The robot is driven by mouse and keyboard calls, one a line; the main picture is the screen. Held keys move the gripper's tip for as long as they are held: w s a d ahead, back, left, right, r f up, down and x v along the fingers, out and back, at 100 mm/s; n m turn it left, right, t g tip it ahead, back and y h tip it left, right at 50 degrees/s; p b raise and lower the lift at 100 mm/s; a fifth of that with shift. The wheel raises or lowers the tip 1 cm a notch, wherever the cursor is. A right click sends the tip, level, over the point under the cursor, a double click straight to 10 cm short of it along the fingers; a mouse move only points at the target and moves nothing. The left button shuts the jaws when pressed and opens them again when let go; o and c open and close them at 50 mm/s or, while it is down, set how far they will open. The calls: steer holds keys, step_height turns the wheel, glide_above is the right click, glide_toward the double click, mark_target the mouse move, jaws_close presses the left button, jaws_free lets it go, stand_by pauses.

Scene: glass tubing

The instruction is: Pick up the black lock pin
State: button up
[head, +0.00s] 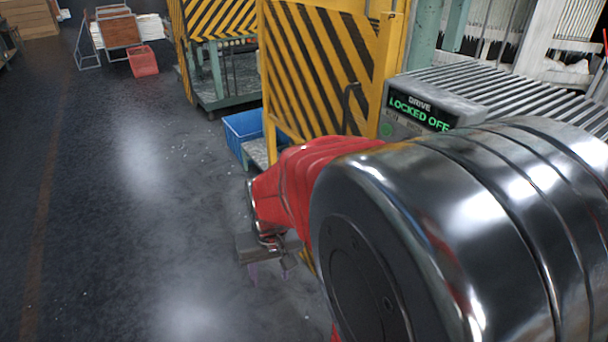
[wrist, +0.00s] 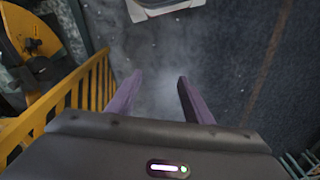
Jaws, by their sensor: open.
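My gripper (head: 270,270) hangs low over the floor, left of the yellow striped gate, partly hidden by my red arm in the head view. In the wrist view my gripper (wrist: 158,80) has its two purple fingers apart, with only grey floor between them. I cannot make out the black lock pin for certain. A dark round piece (wrist: 33,45) sits on a yellow part at the upper left of the wrist view, left of and apart from the fingers; I cannot tell whether it is the pin.
The yellow striped gate (head: 312,75) carries a dark handle (head: 350,105). Behind it a grey box with a green "LOCKED OFF" display (head: 418,114) adjoins a roller conveyor (head: 490,85). A blue bin (head: 243,132) stands on the floor.

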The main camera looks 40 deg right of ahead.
steer(key=w+d+f+m, duration=0.3)
steer(key=w+d+f, duration=0.2)
steer(key=d+f, duration=0.5)
steer(key=s+d+f+m+t+h, duration=0.15)
steer(key=d+f+m+h, duration=0.45)
steer(key=d+f, duration=1.7)
steer(key=s+d+f+m+h, duration=0.2)
steer(key=s+d+h, duration=0.35)
steer(key=d, duration=0.35)
steer(key=d+r+h, duration=0.2)
steer(key=r+h, duration=0.1)
steer(key=r, duration=0.3)
steer(key=d+r+m+g+h, duration=0.1)
steer(key=d+r+h, duration=0.1)
steer(key=r, duration=0.4)
steer(key=shift+d+h, duration=0.4)
steer(key=shift+h, duration=0.45)
steer(key=shift+w+d, duration=0.1)
